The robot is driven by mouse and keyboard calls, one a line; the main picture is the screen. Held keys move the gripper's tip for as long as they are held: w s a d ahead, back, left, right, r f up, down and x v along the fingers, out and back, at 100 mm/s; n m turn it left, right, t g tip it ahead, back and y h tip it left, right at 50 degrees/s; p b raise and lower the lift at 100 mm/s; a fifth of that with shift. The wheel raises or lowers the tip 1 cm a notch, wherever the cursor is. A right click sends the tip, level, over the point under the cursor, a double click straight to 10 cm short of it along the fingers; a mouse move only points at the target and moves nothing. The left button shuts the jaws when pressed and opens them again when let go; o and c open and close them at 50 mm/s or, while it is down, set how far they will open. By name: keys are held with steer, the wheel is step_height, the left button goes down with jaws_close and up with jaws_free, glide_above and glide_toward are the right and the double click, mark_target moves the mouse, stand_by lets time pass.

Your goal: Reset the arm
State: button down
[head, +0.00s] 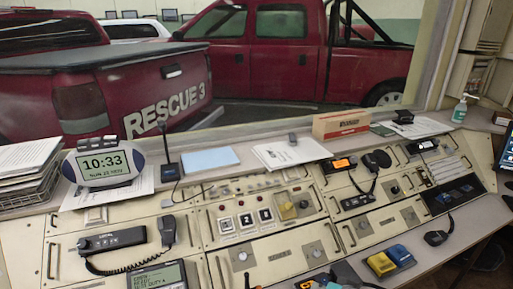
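Neither my arm nor my gripper can be made out in the head view.
A clock (103,162) reading 10:33, a wire paper tray (28,183), a tissue-like box (341,124) and a sanitizer bottle (460,109) stand along the ledge.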

steer(key=s+f+t+h, duration=0.1)
steer(key=s+f, duration=0.4)
steer(key=s, duration=0.5)
steer(key=s+f+t+h, duration=0.2)
steer(key=s+f, duration=0.2)
steer(key=s, duration=0.6)
steer(key=s+r+n+t, duration=0.1)
steer(key=s+r, duration=0.4)
steer(key=s, duration=0.5)
steer(key=s+r+n+t, duration=0.2)
steer(key=s+r, duration=0.3)
steer(key=s, duration=0.6)
steer(key=shift+s+r+n, duration=0.15)
steer(key=shift+n, duration=0.55)
stand_by(1.0)
